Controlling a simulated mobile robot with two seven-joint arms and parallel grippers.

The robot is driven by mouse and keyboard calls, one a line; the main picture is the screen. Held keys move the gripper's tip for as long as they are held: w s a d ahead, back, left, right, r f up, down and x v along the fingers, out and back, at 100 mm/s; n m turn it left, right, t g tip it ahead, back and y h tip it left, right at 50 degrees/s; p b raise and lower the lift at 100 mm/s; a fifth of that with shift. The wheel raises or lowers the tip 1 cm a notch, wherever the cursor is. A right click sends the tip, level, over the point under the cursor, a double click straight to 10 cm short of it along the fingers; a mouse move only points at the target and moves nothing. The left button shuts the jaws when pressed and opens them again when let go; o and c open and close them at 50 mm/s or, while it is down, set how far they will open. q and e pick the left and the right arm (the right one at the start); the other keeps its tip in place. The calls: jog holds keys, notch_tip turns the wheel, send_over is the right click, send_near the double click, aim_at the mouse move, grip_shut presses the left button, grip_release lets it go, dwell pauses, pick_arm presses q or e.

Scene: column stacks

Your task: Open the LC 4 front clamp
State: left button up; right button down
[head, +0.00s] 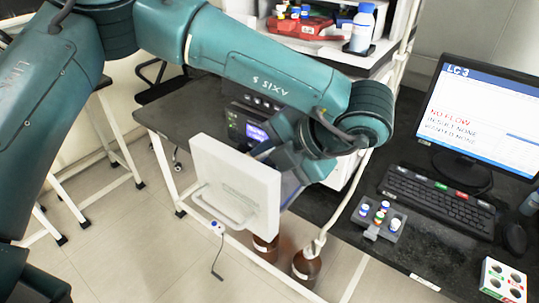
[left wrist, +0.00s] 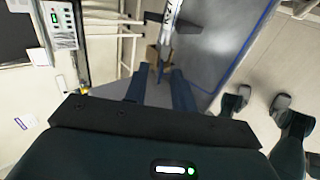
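No part that I can surely tell as the LC 4 front clamp shows in either view. My left arm reaches across the head view and bends back at the right, its wrist (head: 310,160) behind a white door-like panel (head: 238,185) with a bar handle. The fingertips are hidden there. In the left wrist view my left gripper (left wrist: 158,84) shows two dark fingers apart with nothing between them. Beyond the fingers are a slim pale upright part with dark marks (left wrist: 170,18) and a small brown block (left wrist: 152,54).
An instrument with a lit display (head: 256,133) stands behind the panel. Brown bottles (head: 306,267) are below. At the right are a monitor (head: 485,110) headed LC 3, a keyboard (head: 437,202) and a vial rack (head: 378,222). A control box (left wrist: 60,25) shows in the left wrist view.

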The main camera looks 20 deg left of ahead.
pick_arm(q)
jog(key=shift+c, duration=0.3)
grip_shut()
